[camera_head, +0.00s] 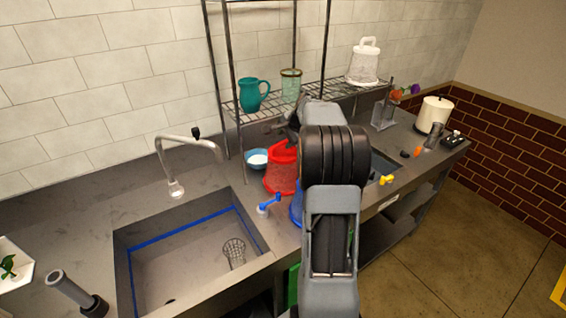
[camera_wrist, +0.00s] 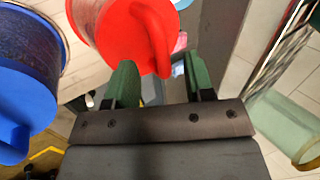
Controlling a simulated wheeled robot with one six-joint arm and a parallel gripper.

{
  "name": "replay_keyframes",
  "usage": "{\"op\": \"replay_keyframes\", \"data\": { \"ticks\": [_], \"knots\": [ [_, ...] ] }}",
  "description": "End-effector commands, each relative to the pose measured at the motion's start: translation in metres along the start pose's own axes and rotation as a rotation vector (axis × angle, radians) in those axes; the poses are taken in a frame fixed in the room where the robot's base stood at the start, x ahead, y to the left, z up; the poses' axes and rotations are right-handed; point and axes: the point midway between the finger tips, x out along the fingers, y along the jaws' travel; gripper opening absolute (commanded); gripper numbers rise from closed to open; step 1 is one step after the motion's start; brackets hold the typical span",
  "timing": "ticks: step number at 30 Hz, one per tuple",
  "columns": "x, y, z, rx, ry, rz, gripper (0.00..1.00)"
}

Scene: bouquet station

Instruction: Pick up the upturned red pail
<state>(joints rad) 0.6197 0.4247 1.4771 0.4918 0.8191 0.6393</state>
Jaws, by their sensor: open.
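The upturned red pail (camera_head: 281,173) stands on the grey counter right of the sink, partly hidden by my arm. In the wrist view the red pail (camera_wrist: 112,38) fills the upper left, with its red handle (camera_wrist: 157,38) bulging toward the jaws. My gripper (camera_wrist: 160,80) is open, its two green fingers apart with nothing held between them. In the head view my arm mostly hides the gripper, near the top of the pail.
A blue pail (camera_head: 296,207) stands close in front of the red one, also in the wrist view (camera_wrist: 25,85). A blue bowl (camera_head: 257,159) sits behind left. Above, a wire rack holds a teal pitcher (camera_head: 253,95), a greenish glass (camera_head: 291,86) and a white pail (camera_head: 364,64).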

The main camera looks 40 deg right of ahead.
Motion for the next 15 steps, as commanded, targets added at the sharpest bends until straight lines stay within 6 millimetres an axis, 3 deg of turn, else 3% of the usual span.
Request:
{"op": "replay_keyframes", "data": {
  "ticks": [9, 15],
  "knots": [
    [0.039, -0.001, -0.003, 0.000, -0.002, 0.003, 0.48],
    [0.050, 0.000, -0.003, -0.001, 0.000, 0.001, 0.48]
  ]
}}
